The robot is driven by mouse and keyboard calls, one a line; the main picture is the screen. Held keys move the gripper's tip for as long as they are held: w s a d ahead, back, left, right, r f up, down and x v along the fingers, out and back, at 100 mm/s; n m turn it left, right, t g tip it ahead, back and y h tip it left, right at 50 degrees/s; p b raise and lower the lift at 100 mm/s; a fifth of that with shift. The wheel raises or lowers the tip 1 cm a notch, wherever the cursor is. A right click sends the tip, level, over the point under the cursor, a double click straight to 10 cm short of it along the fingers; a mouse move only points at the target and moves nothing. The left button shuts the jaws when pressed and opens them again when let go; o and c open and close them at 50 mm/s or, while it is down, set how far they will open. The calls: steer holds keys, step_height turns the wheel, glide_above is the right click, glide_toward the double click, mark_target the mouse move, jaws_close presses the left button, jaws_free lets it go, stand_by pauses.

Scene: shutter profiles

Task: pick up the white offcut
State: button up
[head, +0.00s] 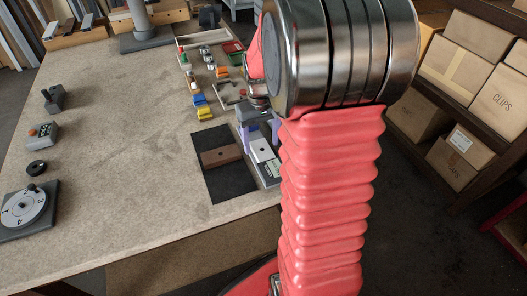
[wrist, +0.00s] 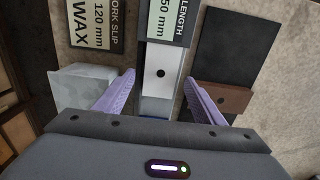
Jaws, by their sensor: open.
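A brown block (head: 220,156) with a hole lies on the black mat (head: 231,187), beside my right finger in the wrist view. A work slip (wrist: 97,24) and a pale grey block (wrist: 82,85) are at left there. Small coloured parts (head: 201,108) lie farther back.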

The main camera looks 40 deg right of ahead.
mark_target(261, 148)
steer(key=shift+f, duration=0.7)
steer(key=shift+c, duration=0.7)
steer(key=c, duration=1.1)
steer(key=shift+r, duration=0.1)
step_height(261, 148, up, 10)
